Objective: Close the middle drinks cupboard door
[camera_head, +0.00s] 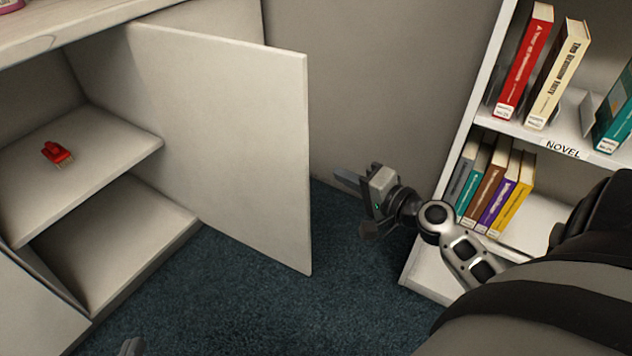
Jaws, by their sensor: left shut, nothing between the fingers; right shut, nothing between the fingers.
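The white cupboard door (235,140) stands wide open, swung out from the right side of the white cupboard (85,225). Its free edge points toward the middle of the view, over the carpet. My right gripper (348,180) is shut and empty, a little to the right of the door's free edge and apart from it. Only a small grey tip of my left gripper (131,347) shows at the bottom edge, in front of the cupboard; it is shut and empty.
A red object (55,153) lies on the cupboard's upper shelf. Another pale panel (35,315) is at the lower left. A white bookcase (430,280) with several books stands at the right, close to my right arm. Dark blue carpet (240,310) is clear below the door.

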